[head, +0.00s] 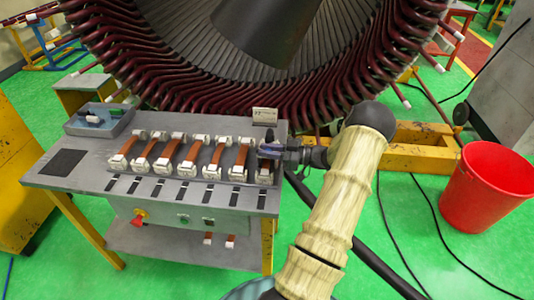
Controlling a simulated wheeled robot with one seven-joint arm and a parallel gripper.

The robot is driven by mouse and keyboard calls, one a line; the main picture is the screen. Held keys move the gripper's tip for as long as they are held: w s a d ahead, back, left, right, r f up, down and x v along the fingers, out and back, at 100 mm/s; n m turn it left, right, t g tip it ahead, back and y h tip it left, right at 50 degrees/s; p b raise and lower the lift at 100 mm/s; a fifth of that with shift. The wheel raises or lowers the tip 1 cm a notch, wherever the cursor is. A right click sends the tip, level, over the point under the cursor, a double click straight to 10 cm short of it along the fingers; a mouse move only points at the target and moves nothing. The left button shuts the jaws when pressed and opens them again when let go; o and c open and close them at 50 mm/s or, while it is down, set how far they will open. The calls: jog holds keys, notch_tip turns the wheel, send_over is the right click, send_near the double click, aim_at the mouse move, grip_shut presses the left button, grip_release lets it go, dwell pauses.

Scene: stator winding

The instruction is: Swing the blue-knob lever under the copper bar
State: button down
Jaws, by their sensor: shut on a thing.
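Several copper bars lie in a row across the grey bench, each held between pale end blocks; one is the copper bar (215,157) right of the row's middle. My gripper (271,152) is at the right end of the row, low over the last fixture (264,174). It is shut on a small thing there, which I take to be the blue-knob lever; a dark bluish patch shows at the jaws. The jaws and wrist hide most of the lever and part of that fixture, so I cannot tell the lever's angle or whether it is under a bar.
A blue-grey bin (99,120) with small parts and a dark pad (62,163) are on the bench's left. The large stator (250,90) rises close behind. A red bucket (486,190) stands on the floor at right.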

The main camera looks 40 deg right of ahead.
dwell(0.3)
jog(key=c, duration=1.3)
grip_release()
jog(key=shift+r, duration=0.1)
jog(key=b+v, duration=0.3)
jog(key=v, duration=1.4)
jog(key=shift+d+b, duration=0.35)
jog(key=shift+d, duration=0.05)
jog(key=shift+w, duration=0.1)
